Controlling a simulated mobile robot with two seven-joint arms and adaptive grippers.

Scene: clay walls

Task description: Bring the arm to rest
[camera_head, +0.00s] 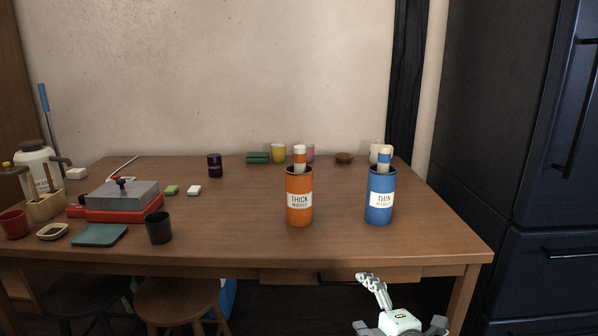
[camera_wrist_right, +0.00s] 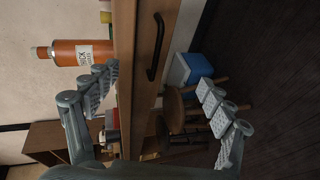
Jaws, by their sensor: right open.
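My right gripper (camera_head: 400,318) is at the bottom of the head view, in front of the wooden table (camera_head: 240,215) and apart from it. In the right wrist view its fingers (camera_wrist_right: 158,85) are spread wide with nothing between them. An orange can labelled THICK (camera_head: 299,216) stands upright on the table with a marker in it. A blue can labelled THIN (camera_head: 379,214) stands to its right, also with a marker in it. The orange can also shows in the right wrist view (camera_wrist_right: 62,53). My left gripper is not in view.
A red-based grey device (camera_head: 122,197), a black cup (camera_head: 159,227) and a green pad (camera_head: 98,235) are on the table's left. Stools (camera_head: 176,299) stand beneath. A dark cabinet (camera_head: 500,150) is at the right. The table's front edge is close to my right gripper.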

